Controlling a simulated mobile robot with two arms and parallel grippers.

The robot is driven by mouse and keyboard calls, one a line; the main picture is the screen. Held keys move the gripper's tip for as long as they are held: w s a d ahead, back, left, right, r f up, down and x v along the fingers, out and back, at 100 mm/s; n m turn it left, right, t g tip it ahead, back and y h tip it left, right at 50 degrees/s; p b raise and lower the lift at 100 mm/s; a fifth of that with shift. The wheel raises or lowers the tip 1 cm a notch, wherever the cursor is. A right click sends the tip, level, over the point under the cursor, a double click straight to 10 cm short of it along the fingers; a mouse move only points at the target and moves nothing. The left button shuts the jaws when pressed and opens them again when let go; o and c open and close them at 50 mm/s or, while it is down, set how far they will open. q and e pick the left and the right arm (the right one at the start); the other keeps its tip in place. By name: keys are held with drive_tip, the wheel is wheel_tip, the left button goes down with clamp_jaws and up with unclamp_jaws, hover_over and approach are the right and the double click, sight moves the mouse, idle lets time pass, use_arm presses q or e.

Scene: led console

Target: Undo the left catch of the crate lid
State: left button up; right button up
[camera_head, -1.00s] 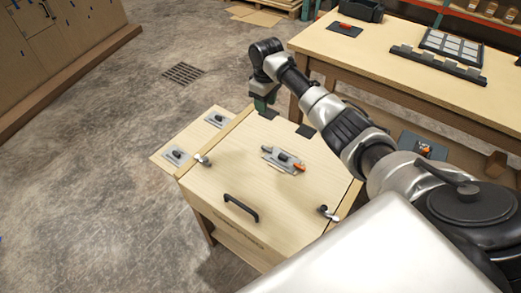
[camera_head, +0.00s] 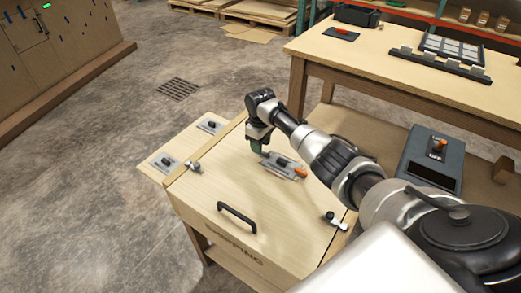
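The wooden crate lid (camera_head: 235,185) is closed on the crate, with a black handle (camera_head: 237,215) near its front edge. The left catch (camera_head: 193,166) is a small metal piece with a dark knob at the lid's left edge. The right catch (camera_head: 336,221) sits at the lid's right edge. My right gripper (camera_head: 256,147) points down above the back part of the lid, near a metal plate with an orange-tipped lever (camera_head: 285,165). It is apart from the left catch, and its fingers are too small to read. My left gripper is not in view.
A side shelf left of the lid carries two plates with dark knobs (camera_head: 164,162) (camera_head: 210,125). A grey box with an orange switch (camera_head: 433,158) stands at right on a lower shelf. A workbench (camera_head: 375,60) stands behind.

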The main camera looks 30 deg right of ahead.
drive_tip(key=shift+f, duration=1.2)
clamp_jaws()
